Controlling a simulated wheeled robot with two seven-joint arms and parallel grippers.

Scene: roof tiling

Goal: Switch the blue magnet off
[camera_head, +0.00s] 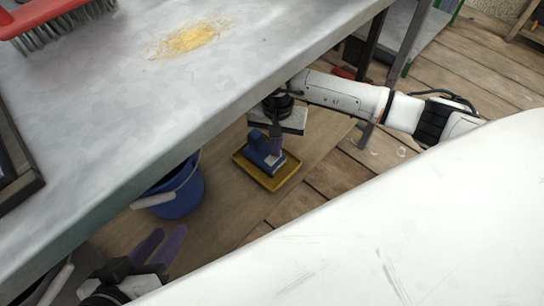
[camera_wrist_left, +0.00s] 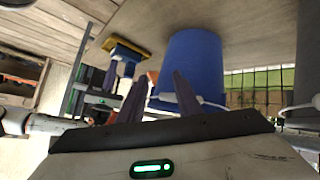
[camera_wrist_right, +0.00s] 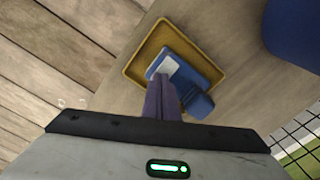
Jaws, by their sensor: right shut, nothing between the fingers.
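The blue magnet (camera_head: 256,148) sits in a shallow yellow tray (camera_head: 286,180) on the wooden board under the metal table. In the right wrist view the blue magnet (camera_wrist_right: 200,71) has a pale patch beside my fingertips. My right gripper (camera_head: 277,152) points down at the magnet with its purple fingers together and nothing between them. The fingers (camera_wrist_right: 163,80) overlap the magnet's edge in view; I cannot tell whether they touch it. They hide part of the magnet. My left gripper (camera_head: 165,234) is open and empty at the lower left, with its fingers apart in the left wrist view (camera_wrist_left: 160,80).
A blue bucket (camera_head: 182,192) with a pale handle stands left of the tray. The metal tabletop (camera_head: 110,120) overhangs this area; a red brush (camera_head: 45,15) and yellow crumbs (camera_head: 193,39) lie on it. Open wooden floor (camera_head: 330,180) lies right of the tray.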

